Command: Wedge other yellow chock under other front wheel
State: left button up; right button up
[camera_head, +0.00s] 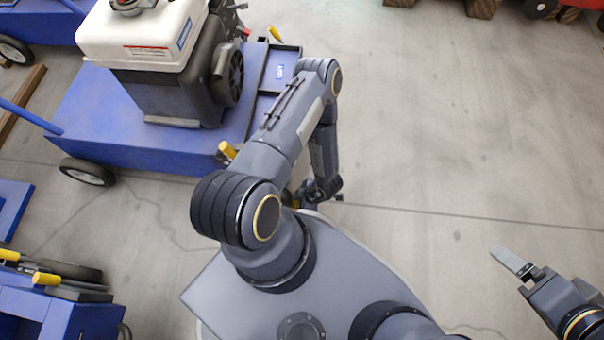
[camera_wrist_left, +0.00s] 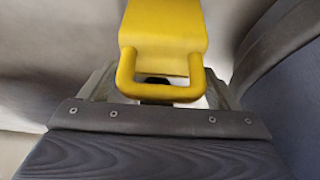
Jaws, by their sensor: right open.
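The yellow chock (camera_wrist_left: 163,28) fills the top middle of the left wrist view, its looped handle towards the camera. My left gripper (camera_wrist_left: 160,95) has a finger at each side of that handle and appears shut on it. In the head view my left gripper (camera_head: 322,190) is low beside the blue cart's near right corner, partly behind my own arm. The blue cart (camera_head: 125,120) shows one wheel (camera_head: 87,171) at its near left. The wheel area at its right is hidden by my arm. My right gripper (camera_head: 520,268) is open and empty at the lower right.
A machine with a white tank (camera_head: 140,38) stands on the cart. Another blue cart (camera_head: 60,310) with yellow grips is at the lower left, and another at the upper left. Wooden blocks (camera_head: 484,8) lie at the top. The concrete floor (camera_head: 450,130) on the right is clear.

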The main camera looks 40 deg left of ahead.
pick_arm(q)
jog(key=shift+o, duration=0.3)
jog(key=shift+w+d, duration=0.1)
jog(key=shift+r, duration=0.1)
jog(key=p+v, duration=0.3)
jog(key=v, duration=0.3)
jog(key=shift+w+r, duration=0.1)
jog(key=shift+r, duration=0.2)
jog(key=shift+w+d+r, duration=0.1)
jog(key=shift+d+r, duration=0.15)
jog(key=shift+r, duration=0.2)
notch_tip(320, 180, up, 7)
jog(key=p, duration=0.6)
